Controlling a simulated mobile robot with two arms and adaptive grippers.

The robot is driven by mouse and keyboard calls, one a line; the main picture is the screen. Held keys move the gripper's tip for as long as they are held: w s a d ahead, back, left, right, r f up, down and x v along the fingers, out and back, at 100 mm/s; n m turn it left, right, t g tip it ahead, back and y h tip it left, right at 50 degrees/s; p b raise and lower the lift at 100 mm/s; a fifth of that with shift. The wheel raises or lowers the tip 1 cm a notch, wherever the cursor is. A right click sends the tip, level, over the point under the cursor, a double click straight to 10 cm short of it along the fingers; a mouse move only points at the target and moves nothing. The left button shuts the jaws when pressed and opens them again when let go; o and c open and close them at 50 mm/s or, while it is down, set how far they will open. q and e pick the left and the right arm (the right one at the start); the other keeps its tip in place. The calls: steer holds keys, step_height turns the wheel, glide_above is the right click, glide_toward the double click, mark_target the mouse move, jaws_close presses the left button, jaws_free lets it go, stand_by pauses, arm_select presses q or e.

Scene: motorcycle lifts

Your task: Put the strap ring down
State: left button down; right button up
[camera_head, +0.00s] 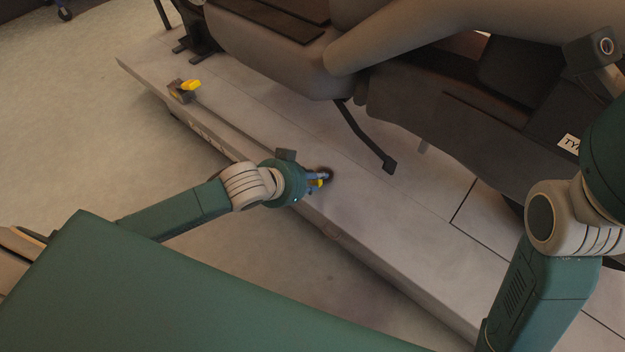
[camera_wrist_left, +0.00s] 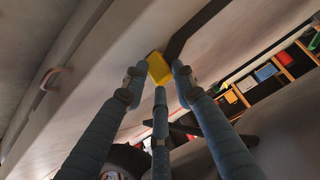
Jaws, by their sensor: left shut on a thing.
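My left gripper (camera_head: 324,177) is over the near edge of the pale lift platform (camera_head: 380,235). In the left wrist view its fingers (camera_wrist_left: 158,75) are closed in around a small yellow piece (camera_wrist_left: 157,66), which I take to be the strap ring. A dark strip (camera_wrist_left: 195,30) runs away from the yellow piece; I cannot tell whether it is joined to it. In the head view the fingers largely hide the piece, so its contact with the platform is unclear. My right arm shows at the right, but its gripper is out of view.
A motorcycle (camera_head: 270,60) stands on the platform behind my left gripper, its side stand (camera_head: 367,135) reaching down nearby. A yellow-topped fitting (camera_head: 185,90) sits farther along the platform edge. Bare platform surface lies right of the gripper.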

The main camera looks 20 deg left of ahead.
arm_select(q)
steer(key=c, duration=1.7)
jaws_free()
steer(key=shift+o, duration=0.2)
